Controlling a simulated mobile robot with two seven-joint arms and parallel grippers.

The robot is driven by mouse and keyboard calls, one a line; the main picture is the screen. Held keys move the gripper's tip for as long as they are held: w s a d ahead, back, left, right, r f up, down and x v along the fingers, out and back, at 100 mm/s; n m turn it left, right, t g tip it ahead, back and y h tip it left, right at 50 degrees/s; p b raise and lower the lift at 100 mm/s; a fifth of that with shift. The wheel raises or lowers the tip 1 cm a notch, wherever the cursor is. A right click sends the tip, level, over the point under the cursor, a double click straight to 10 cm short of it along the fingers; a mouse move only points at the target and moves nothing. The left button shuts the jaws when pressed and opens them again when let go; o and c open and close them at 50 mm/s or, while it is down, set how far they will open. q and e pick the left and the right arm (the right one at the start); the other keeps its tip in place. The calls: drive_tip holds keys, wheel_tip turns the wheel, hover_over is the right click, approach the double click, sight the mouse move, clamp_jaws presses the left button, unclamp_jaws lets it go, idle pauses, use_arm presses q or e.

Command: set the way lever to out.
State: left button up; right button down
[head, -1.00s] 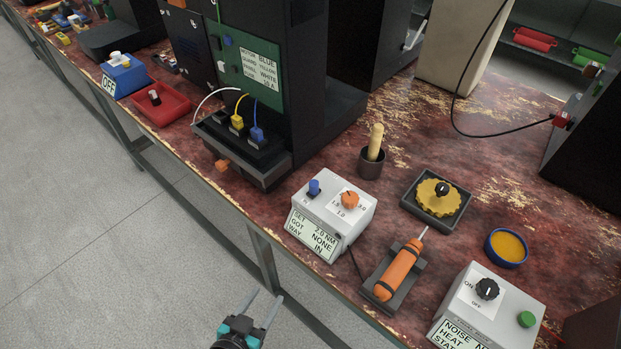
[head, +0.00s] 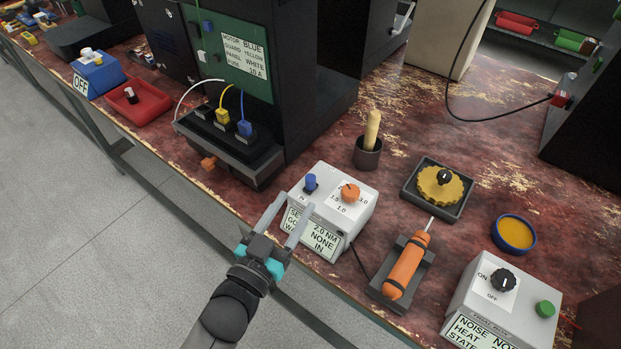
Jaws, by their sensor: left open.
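The white control box (head: 333,205) stands at the bench's front edge. Its blue way lever (head: 310,184) is at the top left, with "IN" marked beside it. An orange knob (head: 350,192) with a torque scale is to its right. The box's display (head: 318,241) reads 2.0 NM, NONE and IN, partly covered by a finger. My left gripper (head: 290,215) is open and empty, its two fingers pointing up at the box's front left, short of the blue lever. My right gripper is not in view.
An orange screwdriver (head: 406,268) lies in a dark cradle right of the box. A dark cup with a wooden handle (head: 368,150) stands behind. A black cabinet's wired tray (head: 228,147) is to the left. Another white box (head: 503,304) stands at lower right.

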sight(308, 183)
use_arm(q)
drive_tip(key=b+x, duration=0.1)
drive_tip(key=x, duration=0.5)
drive_tip(key=shift+w+d, duration=0.15)
drive_tip(key=shift+w, duration=0.2)
drive_tip(key=shift+w+d, duration=0.3)
drive_tip(key=shift+w, duration=0.35)
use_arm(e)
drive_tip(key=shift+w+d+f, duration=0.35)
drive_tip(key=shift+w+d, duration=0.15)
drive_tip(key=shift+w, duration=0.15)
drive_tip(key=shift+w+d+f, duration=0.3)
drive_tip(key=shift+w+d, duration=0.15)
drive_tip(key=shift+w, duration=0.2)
use_arm(q)
clamp_jaws()
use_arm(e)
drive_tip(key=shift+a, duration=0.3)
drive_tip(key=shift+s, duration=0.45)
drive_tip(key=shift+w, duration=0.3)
